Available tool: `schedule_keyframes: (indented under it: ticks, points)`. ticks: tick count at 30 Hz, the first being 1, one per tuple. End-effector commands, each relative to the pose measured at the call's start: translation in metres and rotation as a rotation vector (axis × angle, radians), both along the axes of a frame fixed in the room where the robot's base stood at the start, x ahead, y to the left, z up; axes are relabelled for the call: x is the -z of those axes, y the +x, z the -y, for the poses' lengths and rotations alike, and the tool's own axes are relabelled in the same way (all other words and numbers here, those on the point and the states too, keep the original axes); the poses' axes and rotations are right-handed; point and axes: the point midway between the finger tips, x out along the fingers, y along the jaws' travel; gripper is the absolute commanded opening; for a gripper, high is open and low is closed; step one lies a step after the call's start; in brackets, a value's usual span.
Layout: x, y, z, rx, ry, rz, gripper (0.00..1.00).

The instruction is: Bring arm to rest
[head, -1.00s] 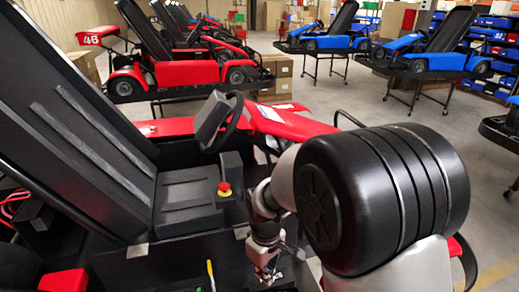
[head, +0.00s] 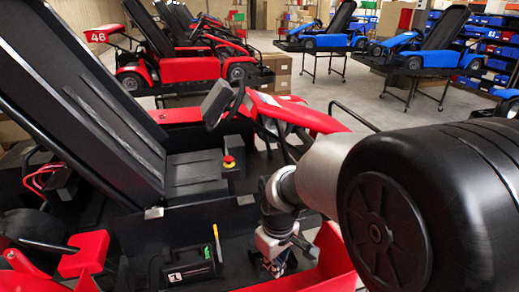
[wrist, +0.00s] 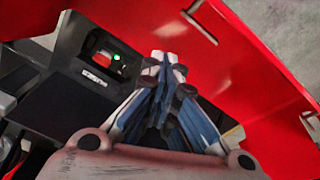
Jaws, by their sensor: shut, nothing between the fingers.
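My gripper (head: 277,268) hangs low in the head view, beside the near side of a red and black kart. It also shows in the wrist view (wrist: 166,62), where its fingers are together with nothing between them. My arm comes in from the right in the head view, and its large black joint covers the lower right. In the wrist view the fingers point toward red kart bodywork (wrist: 262,72) and a black box with a small green light (wrist: 116,57). I cannot tell whether the fingertips touch anything.
The kart's black seat (head: 85,85) rises at the left, with a steering wheel (head: 226,103) and a red button (head: 229,162) beyond. A black unit (head: 190,268) lies in the kart's side. Blue karts (head: 425,50) stand on tables behind, with open floor between.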

Motion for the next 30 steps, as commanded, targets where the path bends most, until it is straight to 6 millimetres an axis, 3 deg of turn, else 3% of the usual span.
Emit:
schedule_keyframes:
  ticks: [8,15,25,29,30]
  points:
    - [-0.068,-0.027,0.032,0.164,0.035,0.101,0.0]
    - [-0.133,-0.084,0.071,0.393,0.091,0.237,0.0]
    - [-0.164,-0.148,0.099,0.615,0.154,0.367,0.0]
    - [-0.167,-0.168,0.106,0.682,0.176,0.41,0.0]
    - [-0.152,-0.169,0.106,0.683,0.173,0.399,0.0]
